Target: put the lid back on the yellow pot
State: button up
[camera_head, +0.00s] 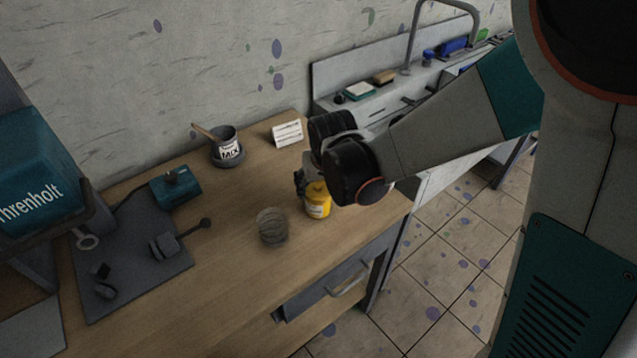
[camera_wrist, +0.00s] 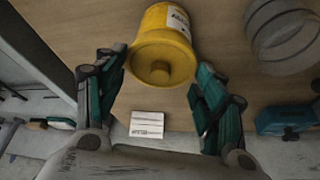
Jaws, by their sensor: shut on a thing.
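The yellow pot (camera_head: 318,202) stands upright near the right edge of the wooden table, with a pale label on its side. In the wrist view the pot (camera_wrist: 168,18) shows beyond its yellow lid (camera_wrist: 152,52), a flared disc with a round knob facing my camera. The lid appears to be on or right at the pot's mouth; I cannot tell whether it is fully seated.
The table front is clear.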

jog(key=o, duration=0.8)
jog(key=o, duration=0.3)
jog(key=shift+r, duration=0.2)
jog(key=shift+r+p, duration=2.5)
jog(key=shift+r, duration=0.85)
